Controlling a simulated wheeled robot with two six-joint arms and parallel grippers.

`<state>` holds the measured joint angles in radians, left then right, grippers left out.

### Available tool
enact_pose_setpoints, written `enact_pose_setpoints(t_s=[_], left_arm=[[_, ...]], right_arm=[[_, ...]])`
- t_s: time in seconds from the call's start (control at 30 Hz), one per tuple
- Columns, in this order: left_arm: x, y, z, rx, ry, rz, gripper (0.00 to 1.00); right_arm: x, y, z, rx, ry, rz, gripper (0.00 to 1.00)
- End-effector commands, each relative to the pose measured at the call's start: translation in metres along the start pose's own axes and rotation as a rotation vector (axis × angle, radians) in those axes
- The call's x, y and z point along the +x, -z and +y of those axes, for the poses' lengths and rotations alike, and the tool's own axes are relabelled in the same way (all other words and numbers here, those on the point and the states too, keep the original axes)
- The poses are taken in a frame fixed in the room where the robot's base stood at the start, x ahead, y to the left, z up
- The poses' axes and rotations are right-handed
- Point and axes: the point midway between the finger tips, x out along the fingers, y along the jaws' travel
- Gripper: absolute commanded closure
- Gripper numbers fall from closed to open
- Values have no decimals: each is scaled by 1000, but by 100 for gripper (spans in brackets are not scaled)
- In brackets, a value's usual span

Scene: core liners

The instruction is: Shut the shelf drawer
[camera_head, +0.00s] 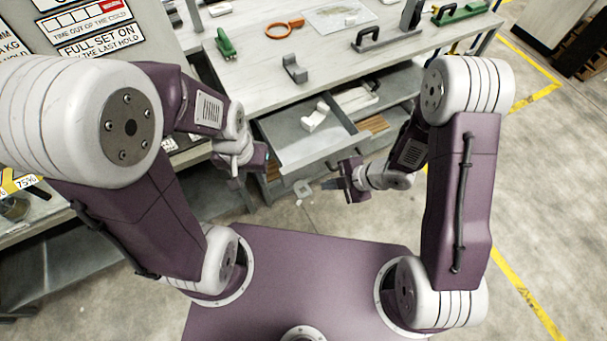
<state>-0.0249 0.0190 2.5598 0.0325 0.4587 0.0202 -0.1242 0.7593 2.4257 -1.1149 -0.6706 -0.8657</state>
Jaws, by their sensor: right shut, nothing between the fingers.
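A grey shelf drawer (290,154) stands pulled out beneath the work table, with a white part (315,117) lying in it. My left gripper (268,158) is at the left side of the drawer's front, close to it; whether it touches the drawer I cannot tell. Its fingers are small and partly hidden, so their opening is unclear. My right gripper (327,184) is shut and empty, in front of the drawer and a little right of its middle. A gap of floor shows between it and the drawer front.
The table (330,62) holds a green tool (224,43), an orange ring-shaped tool (284,28), a grey bracket (294,69) and a dark-handled block (372,40). A second open compartment (385,92) lies right of the drawer. A sign board (70,25) stands left.

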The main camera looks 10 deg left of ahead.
Motion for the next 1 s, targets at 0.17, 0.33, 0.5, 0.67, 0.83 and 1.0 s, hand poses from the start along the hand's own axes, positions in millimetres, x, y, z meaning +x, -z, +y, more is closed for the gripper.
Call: enact_pose_setpoints(t_s=[0.17,0.33,0.5,0.67,0.83,1.0], left_arm=[[-2,0,0,0,0,0,64],[4,0,0,0,0,0,64],[7,-1,0,0,0,0,64],[8,-1,0,0,0,0,64],[-1,0,0,0,0,0,64],[-4,0,0,0,0,0,64]], right_arm=[[2,2,-4,3,12,4,100],[24,2,-6,4,15,4,100],[61,2,-6,4,15,4,100],[95,2,-6,3,14,3,100],[110,3,17,3,8,2,100],[118,2,29,5,11,2,100]])
